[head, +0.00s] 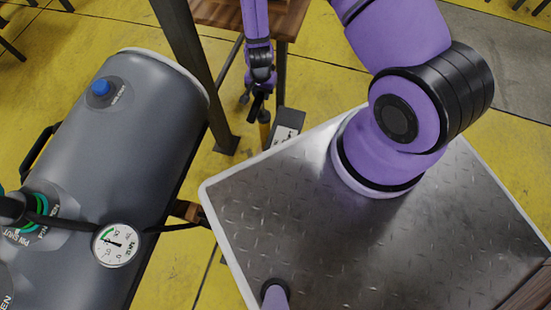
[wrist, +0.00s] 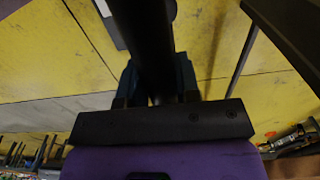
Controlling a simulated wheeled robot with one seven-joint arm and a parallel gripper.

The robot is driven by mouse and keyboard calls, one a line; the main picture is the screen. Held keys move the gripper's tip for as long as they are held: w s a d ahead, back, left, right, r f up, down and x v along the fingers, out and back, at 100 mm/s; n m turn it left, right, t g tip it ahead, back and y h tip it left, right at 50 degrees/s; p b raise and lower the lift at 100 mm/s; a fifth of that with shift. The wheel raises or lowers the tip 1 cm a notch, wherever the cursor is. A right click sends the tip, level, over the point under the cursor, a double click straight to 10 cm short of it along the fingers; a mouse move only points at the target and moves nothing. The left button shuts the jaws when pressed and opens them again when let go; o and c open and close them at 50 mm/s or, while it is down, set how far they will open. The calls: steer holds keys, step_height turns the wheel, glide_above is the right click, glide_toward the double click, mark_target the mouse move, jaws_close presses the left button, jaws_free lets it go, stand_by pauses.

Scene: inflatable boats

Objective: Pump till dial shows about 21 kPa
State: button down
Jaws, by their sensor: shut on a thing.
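The round white pressure dial (head: 116,245) sits on the grey boat tube (head: 150,110) at the left in the head view. Its dark needle seems to point left and slightly up, near a green arc; the figures are too small to read surely. My gripper (head: 261,93) is at the top middle, over the pump (head: 286,128), beside a dark table leg. In the wrist view its teal fingers (wrist: 158,85) are shut on a thick dark bar, the pump handle (wrist: 143,35). The pump is partly hidden behind the metal plate.
A dark hose (head: 75,224) runs to a green-ringed valve (head: 37,207) on the tube. A blue valve cap (head: 101,87) is farther up. A wooden table (head: 290,18) with dark legs stands close behind my gripper. Yellow floor is open at the upper left.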

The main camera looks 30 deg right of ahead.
step_height(320, 180, down, 9)
steer(key=shift+f, duration=0.1)
stand_by(0.3)
steer(key=shift+r, duration=0.2)
steer(key=c, duration=0.7)
jaws_free()
steer(key=shift+r, duration=3.55)
